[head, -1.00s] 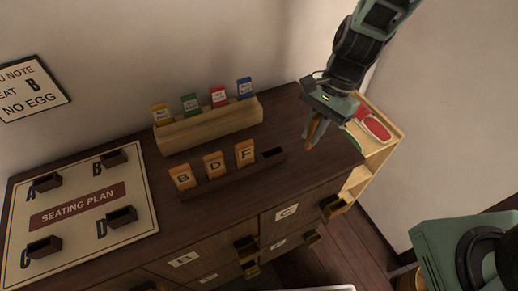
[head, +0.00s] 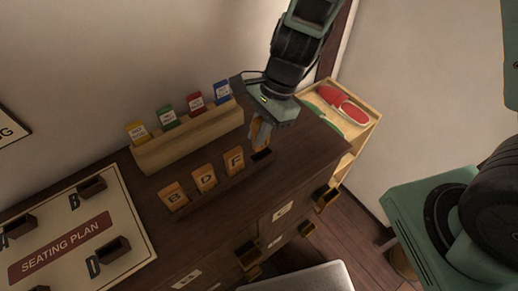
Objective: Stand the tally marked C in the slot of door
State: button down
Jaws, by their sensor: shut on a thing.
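My gripper (head: 260,138) points down at the right end of the dark tally rack (head: 222,193). It is shut on an orange tally (head: 258,134), seen nearly edge-on, so its letter cannot be read. The held tally is just above or behind the open right-hand slot of the rack; I cannot tell whether it touches. The rack's other slots hold upright orange tallies marked B (head: 173,197), D (head: 204,179) and F (head: 234,161). No tally with a readable C shows, and no slot is visibly labelled door.
A pale wooden holder (head: 190,143) with yellow, green, red and blue cards stands behind the rack. A seating plan board (head: 130,222) with small dark slots lies at left. An open wooden shoe shelf (head: 368,120) stands at right. Drawers below have protruding handles.

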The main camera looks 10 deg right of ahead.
aim_at(259, 150)
jog(key=shift+f, duration=2.75)
jog(key=shift+f, duration=0.25)
jog(key=c, duration=1.5)
grip_release()
jog(key=shift+o, duration=0.2)
